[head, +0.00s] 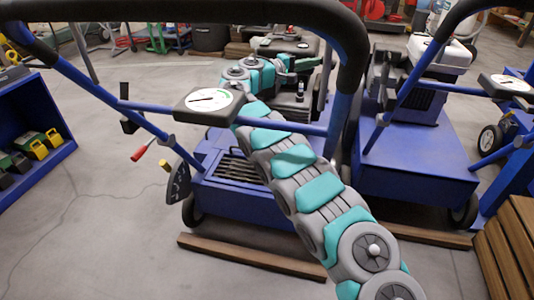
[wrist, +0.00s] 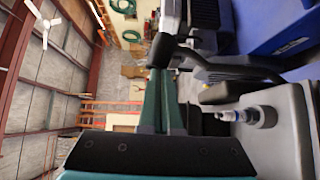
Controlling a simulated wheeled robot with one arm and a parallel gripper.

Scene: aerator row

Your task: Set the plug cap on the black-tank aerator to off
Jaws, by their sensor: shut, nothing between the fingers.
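The black-tank aerator is the left blue machine (head: 230,185) in the head view, with a dark engine and tank (head: 285,46) at its far end. A small black and white plug part (head: 300,88) shows on its engine, partly behind my arm. In the wrist view, what looks like the plug cap (wrist: 262,116) sits on the grey engine housing, with a pale ring and a dark tip. Whether it is on or off its plug I cannot tell. My gripper (wrist: 160,73) is shut and empty, its green fingers together, left of and apart from the plug part.
A second blue aerator with a white tank (head: 452,54) stands close on the right. The handlebar (head: 345,60) of the left machine arches across my view, close to my arm. A blue shelf (head: 35,140) stands at the left. Open floor (head: 90,220) lies at the front left.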

